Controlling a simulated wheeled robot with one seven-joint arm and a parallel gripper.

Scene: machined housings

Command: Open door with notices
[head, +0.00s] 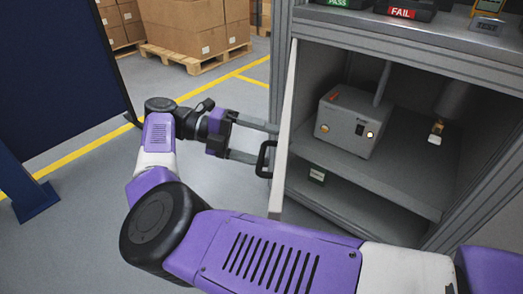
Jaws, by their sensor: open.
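The cabinet door (284,130) stands swung open in the head view, seen nearly edge-on at the left side of the grey cabinet. Its outer face is turned away, so no notices show. A black handle (264,159) sticks out from the door's left side. My gripper (256,142) is at the left of the door, its two grey fingers apart and pointing right. The fingers are close to the handle and the door's outer face; I cannot tell whether they touch. Nothing shows between the fingers.
Inside the cabinet, a grey box with lit buttons (349,121) stands on a shelf (395,178). A dark blue panel (60,75) stands at left. Pallets with cartons (196,60) are behind. Floor between is clear.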

